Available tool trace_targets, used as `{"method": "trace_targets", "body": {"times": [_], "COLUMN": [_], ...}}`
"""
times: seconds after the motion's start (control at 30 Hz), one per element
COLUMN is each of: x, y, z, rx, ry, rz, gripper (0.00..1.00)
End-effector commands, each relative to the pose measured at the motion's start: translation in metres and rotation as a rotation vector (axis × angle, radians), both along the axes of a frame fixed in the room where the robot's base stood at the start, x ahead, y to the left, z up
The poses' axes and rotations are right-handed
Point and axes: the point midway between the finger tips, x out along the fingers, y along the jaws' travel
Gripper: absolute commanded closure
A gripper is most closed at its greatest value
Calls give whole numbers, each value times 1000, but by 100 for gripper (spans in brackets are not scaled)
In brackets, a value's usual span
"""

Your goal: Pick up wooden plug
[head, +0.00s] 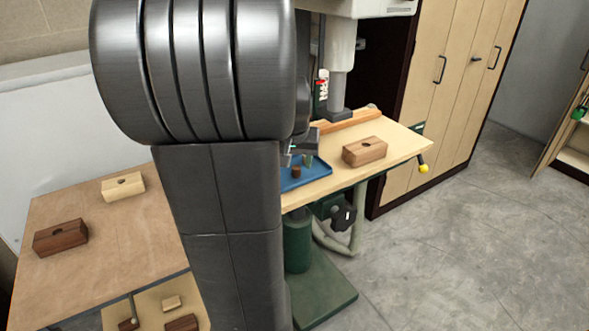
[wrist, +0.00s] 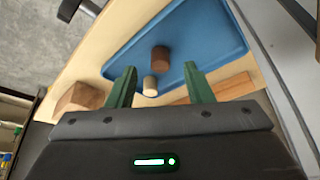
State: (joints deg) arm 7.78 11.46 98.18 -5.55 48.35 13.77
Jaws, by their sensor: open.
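Two small wooden plugs show in the wrist view. A dark brown plug (wrist: 160,58) stands on the blue tray (wrist: 205,35), and a smaller pale plug (wrist: 150,86) is nearer my gripper. My gripper (wrist: 160,67) is open, with its green fingers spread to either side of the pale plug and the brown plug just beyond the fingertips. Neither plug is visibly gripped. In the head view the brown plug (head: 296,172) stands on the blue tray (head: 318,171), close to my gripper (head: 303,157). My arm hides much of the tray there, and the pale plug cannot be made out.
The tray lies on a wooden drill-press table (head: 408,145). A drilled wooden block (head: 364,151) is to its right and a wooden fence strip (head: 345,123) behind. The drill head (head: 341,70) hangs above. A side table (head: 110,230) at left holds a pale block and a dark block.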

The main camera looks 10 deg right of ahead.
Motion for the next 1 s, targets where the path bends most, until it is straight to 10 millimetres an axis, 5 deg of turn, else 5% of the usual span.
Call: {"method": "trace_targets", "body": {"times": [0.2, 0.53, 0.77, 1.0], "x": [12, 14, 14, 14], "y": [-4, -5, -5, -5], "z": [-27, -32, -32, -32], "rx": [0, 0, 0, 0], "ry": [3, 0, 0, 0], "rz": [0, 0, 0, 0], "gripper": [53, 53, 98, 100]}}
